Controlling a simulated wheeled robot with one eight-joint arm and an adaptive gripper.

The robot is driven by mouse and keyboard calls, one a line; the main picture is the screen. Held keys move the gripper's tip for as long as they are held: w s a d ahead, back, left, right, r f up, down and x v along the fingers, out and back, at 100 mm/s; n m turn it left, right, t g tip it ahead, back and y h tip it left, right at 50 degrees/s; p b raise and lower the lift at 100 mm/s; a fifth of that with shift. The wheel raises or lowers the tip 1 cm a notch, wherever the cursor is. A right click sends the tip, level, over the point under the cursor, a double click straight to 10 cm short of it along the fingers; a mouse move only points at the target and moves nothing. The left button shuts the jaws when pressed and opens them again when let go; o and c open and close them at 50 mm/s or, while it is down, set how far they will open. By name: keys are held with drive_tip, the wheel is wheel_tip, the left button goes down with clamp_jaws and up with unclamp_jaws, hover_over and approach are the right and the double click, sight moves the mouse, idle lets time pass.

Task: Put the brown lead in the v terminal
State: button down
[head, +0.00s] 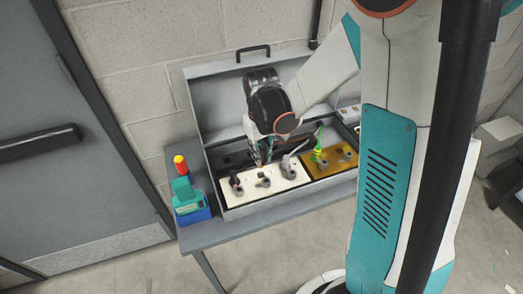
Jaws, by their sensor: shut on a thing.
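A white terminal panel (278,186) sits in the left part of an open grey case. It has a row of dark terminals, with a black lead (234,180) at the left one and a grey lead (298,155) at the right one. The middle terminal (264,182) shows no lead standing in it; the terminal letters are too small to read. My gripper (264,158) points down just above and behind the middle of this panel. It is shut on a thin brownish thing, seemingly the brown lead, mostly hidden by the fingers and my wrist.
A tan panel (345,163) on the right holds a green-yellow lead (318,150). The case lid (215,100) stands open behind. A blue bin (195,215) with teal and red-yellow items stands left of the case on the grey table (235,235). My arm covers the right side.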

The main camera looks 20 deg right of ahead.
sight(261, 167)
drive_tip(key=shift+f, duration=0.5)
drive_tip(key=shift+f, duration=0.1)
drive_tip(key=shift+f+b, duration=0.35)
drive_tip(key=shift+b, duration=0.25)
drive_tip(key=shift+f+b, duration=2.55)
drive_tip(key=shift+f, duration=0.2)
drive_tip(key=c, duration=1.4)
unclamp_jaws()
drive_tip(key=shift+c, duration=0.2)
wheel_tip(261, 167, up, 12)
drive_tip(key=shift+r, duration=0.1)
